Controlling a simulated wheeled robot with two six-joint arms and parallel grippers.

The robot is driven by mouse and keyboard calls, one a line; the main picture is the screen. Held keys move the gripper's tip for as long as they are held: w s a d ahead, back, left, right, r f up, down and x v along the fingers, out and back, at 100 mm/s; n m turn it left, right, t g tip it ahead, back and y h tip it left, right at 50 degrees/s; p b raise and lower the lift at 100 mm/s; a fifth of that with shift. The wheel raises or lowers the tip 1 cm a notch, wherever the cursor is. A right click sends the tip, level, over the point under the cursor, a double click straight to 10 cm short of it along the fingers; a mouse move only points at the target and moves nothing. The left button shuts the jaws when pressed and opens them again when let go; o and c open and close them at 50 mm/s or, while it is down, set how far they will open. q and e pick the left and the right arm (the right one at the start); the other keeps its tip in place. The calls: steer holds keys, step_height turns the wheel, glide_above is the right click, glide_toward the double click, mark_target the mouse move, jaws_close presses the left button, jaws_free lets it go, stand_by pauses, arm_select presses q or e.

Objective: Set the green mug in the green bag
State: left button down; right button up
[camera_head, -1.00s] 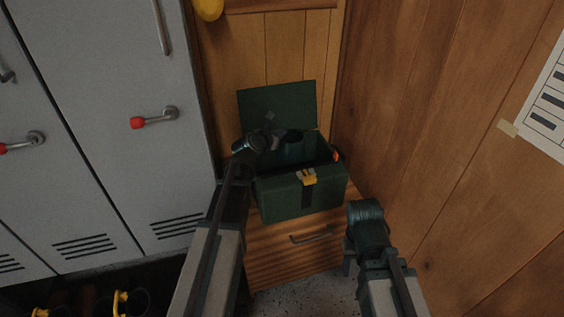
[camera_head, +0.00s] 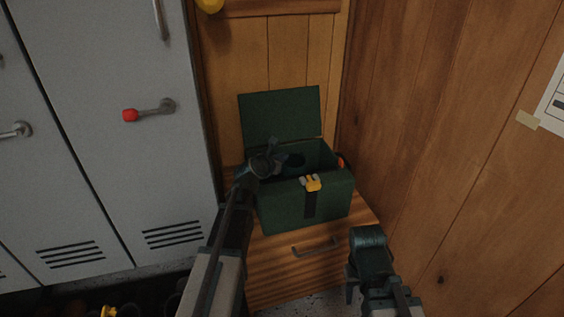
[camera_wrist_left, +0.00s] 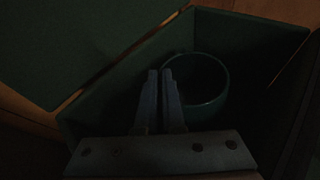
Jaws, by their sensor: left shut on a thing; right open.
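The green bag (camera_head: 285,207) is box-shaped, with its lid (camera_head: 281,117) raised open at the back and a yellow clasp on its front. My left gripper (camera_head: 278,158) is at the bag's opening, shut on the green mug (camera_head: 295,160), which looks dark and sits within the opening. In the left wrist view the mug (camera_wrist_left: 223,92) shows its round rim between the bag walls (camera_wrist_left: 262,35), with the gripper fingers (camera_wrist_left: 165,78) closed at its near left side. Whether the mug touches the bag's floor is hidden.
The bag stands on a wooden drawer unit (camera_head: 285,262) with a metal handle. A wooden wall (camera_head: 440,150) closes off the right side. An orange thing (camera_head: 342,162) shows at the bag's right edge.

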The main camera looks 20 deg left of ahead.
arm_select(q)
steer(key=shift+f+b, duration=0.55)
steer(key=shift+b, duration=0.05)
steer(key=c, duration=1)
jaws_free()
steer(key=shift+r, duration=0.1)
steer(key=shift+r+p, duration=0.25)
steer(key=shift+p, duration=0.2)
steer(key=shift+r+p, duration=0.5)
steer(key=shift+r, duration=0.05)
steer(key=p+v, duration=0.4)
steer(key=v, duration=0.7)
steer(key=shift+s, duration=0.45)
